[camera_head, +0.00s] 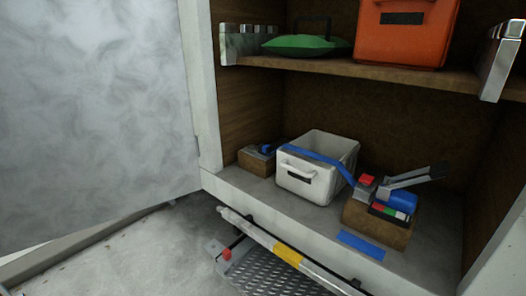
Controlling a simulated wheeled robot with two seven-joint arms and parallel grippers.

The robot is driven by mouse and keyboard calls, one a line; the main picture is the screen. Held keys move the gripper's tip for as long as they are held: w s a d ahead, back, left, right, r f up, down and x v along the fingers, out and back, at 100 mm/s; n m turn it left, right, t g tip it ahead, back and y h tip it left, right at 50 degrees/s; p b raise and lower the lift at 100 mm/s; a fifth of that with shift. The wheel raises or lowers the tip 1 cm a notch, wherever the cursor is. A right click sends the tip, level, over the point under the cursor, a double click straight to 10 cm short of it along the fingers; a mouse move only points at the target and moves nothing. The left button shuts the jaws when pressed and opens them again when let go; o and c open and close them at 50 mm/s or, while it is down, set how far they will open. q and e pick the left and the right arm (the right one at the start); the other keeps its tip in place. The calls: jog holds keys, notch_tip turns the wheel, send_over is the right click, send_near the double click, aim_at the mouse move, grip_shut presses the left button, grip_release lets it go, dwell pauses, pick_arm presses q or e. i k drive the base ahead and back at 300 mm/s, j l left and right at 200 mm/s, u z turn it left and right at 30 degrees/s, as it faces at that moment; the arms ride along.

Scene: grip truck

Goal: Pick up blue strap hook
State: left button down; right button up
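A blue strap (322,160) runs across the top of the white bin, down to the right toward a wooden block. At the left, a small blue and dark piece (265,150), which looks like the strap's hook end, sits on top of a small wooden block (256,162). At the right, a ratchet-like piece with grey levers (412,177), a red part and blue webbing sits on a larger wooden block (376,226). A loose blue strip (360,245) lies flat on the ledge in front of it. Neither of my grippers is in view.
The white bin (297,183) stands between the blocks on the lower shelf. The upper shelf (380,72) holds an orange case (405,35) and a green bag (305,45). A grey door (90,100) stands open at left. A bar (290,252) and metal step lie below.

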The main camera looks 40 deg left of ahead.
aim_at(264, 149)
jog(key=j+u, duration=0.85)
jog(key=u, duration=0.15)
